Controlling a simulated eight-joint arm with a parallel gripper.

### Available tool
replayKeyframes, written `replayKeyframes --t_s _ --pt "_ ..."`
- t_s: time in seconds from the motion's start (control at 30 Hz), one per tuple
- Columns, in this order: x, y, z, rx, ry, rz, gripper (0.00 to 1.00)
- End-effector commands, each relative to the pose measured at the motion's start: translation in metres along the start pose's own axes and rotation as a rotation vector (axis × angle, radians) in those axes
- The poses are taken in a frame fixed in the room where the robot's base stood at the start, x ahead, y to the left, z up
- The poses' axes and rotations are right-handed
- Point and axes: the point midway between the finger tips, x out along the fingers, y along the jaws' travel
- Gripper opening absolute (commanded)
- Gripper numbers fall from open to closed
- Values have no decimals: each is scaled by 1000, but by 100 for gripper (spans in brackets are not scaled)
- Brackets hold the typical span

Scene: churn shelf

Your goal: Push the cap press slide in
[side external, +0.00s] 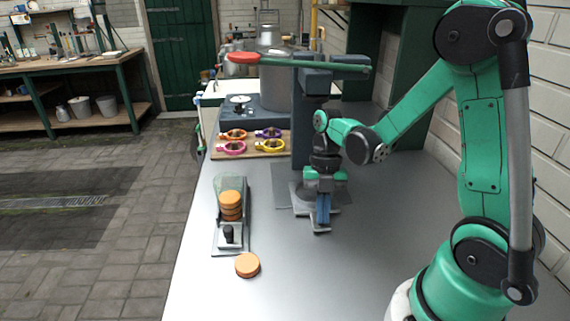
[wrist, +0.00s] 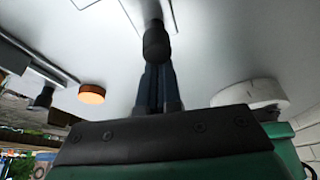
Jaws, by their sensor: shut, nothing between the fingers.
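The cap press (side external: 318,85) is a dark column with a red-handled lever, standing at the back of the metal bench. Its slide (side external: 321,230) shows as a pale plate sticking out toward the front at the foot of the press. My gripper (side external: 322,222) points down over this plate, fingers together and empty. In the wrist view my gripper (wrist: 157,75) has its shut fingertips close by a black knob (wrist: 156,42), which I take to be the slide's. I cannot tell whether they touch.
A clear dispenser (side external: 231,190) holding orange caps stands left of the press, with its own black knob (side external: 228,234). A loose orange cap (side external: 247,265) lies in front of it. A wooden board (side external: 270,149) with several coloured rings lies behind. The bench front is mostly clear.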

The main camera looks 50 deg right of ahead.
Motion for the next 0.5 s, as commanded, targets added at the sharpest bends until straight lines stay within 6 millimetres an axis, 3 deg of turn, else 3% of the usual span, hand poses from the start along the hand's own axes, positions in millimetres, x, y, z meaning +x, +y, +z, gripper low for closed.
replayKeyframes --t_s 0.37,0.5 --pt "0 0 -1 -1 0 0 0" --pt "4 0 -14 -3 0 -1 0"
